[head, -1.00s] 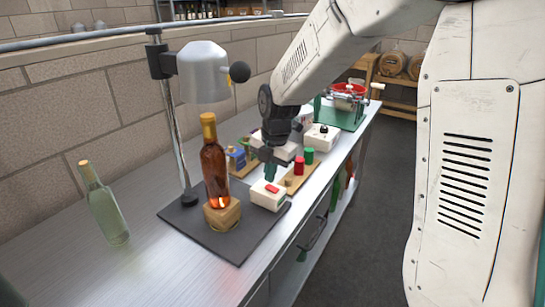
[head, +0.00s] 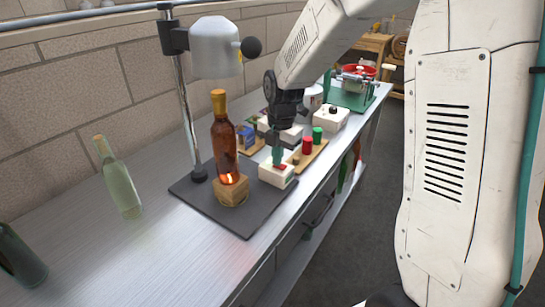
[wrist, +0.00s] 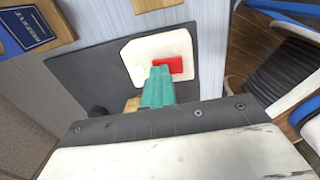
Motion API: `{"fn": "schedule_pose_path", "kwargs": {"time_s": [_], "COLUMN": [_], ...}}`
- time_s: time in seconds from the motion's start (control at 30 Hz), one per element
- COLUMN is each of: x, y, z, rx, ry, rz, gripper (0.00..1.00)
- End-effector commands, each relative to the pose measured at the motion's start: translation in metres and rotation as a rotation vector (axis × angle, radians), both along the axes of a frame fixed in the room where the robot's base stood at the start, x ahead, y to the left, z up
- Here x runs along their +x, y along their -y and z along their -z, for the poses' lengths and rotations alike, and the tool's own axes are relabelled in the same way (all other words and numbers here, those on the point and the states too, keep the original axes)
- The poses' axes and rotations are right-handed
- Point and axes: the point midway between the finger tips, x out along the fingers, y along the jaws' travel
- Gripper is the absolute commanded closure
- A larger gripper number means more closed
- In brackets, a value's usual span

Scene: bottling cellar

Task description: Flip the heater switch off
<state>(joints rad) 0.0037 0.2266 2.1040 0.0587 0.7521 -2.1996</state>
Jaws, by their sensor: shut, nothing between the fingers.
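The heater switch is a red rocker (wrist: 174,65) on a white box (head: 268,174) that stands on the dark base plate (head: 250,219) of the heater stand. My gripper (head: 278,157) is shut and empty, pointing down over the box. In the wrist view its teal fingertips (wrist: 160,70) overlap the near edge of the red rocker. I cannot tell whether they touch it. The heater head (head: 216,48) hangs from a post above an amber bottle (head: 223,140) with a yellow cap. The bottle stands on a wooden block (head: 231,190), with an orange glow near its bottom.
A pale green bottle (head: 119,180) and a dark bottle (head: 20,257) stand at the left on the metal bench. A wooden board with red and green cylinders (head: 307,145) lies just beyond the switch box. A green-based machine (head: 350,98) stands at the far end.

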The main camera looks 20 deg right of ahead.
Motion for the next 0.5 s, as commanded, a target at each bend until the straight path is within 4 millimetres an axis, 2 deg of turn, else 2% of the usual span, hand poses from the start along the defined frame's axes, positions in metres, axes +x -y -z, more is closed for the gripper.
{"fn": "schedule_pose_path", "kwargs": {"time_s": [0.5], "x": [-0.016], "y": [0.009], "z": [0.002], "rx": [-0.002], "ry": [-0.011], "rz": [0.0], "gripper": [1.0]}}
